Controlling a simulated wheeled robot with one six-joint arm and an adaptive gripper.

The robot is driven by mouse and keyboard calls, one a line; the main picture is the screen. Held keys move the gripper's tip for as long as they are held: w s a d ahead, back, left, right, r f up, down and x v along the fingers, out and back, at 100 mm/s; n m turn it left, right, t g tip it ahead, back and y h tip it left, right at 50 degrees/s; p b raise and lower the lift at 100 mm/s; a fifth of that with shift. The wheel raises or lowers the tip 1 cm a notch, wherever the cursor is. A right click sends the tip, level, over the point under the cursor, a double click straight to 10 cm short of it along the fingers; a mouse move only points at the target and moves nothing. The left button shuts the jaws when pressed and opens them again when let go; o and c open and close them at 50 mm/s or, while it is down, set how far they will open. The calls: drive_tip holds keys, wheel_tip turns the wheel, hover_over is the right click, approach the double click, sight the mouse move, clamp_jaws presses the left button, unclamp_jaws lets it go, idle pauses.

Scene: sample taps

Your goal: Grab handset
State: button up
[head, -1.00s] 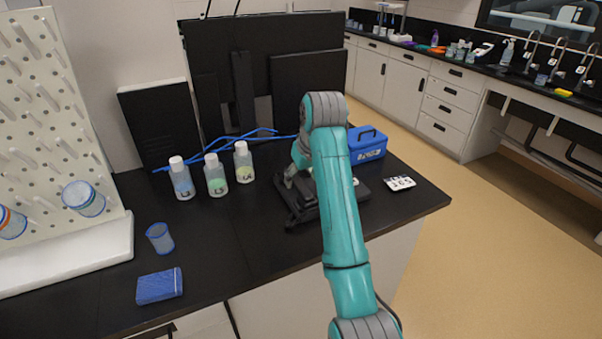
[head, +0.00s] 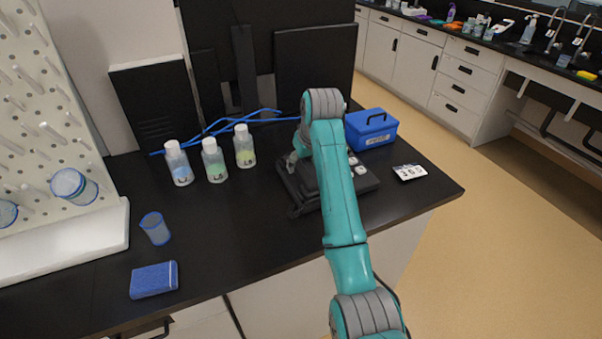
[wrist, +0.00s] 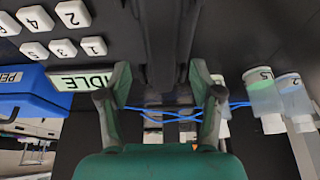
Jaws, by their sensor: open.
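A black desk phone (head: 368,182) stands on the black bench, partly hidden behind my arm in the head view. In the wrist view its keypad (wrist: 60,28) and a display reading IDLE (wrist: 82,80) show upside down. The long dark handset (wrist: 166,40) runs down the middle of the wrist view, between the lines of my two fingers. My gripper (wrist: 160,115) is open, with one finger to each side, and holds nothing. In the head view my gripper (head: 296,160) is mostly hidden by the arm, close above the phone's left part. Contact with the handset cannot be told.
A blue box (head: 372,130) with a handle stands behind the phone, and a number card (head: 409,172) lies to its right. Three white-capped bottles (head: 213,160) stand to the left. Blue tubing (head: 215,128) lies behind them. The front left bench holds a cup (head: 155,229) and blue box (head: 154,280).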

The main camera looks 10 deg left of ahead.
sight(301, 168)
drive_tip(key=shift+x, duration=1.85)
drive_tip(key=shift+f, duration=0.25)
clamp_jaws()
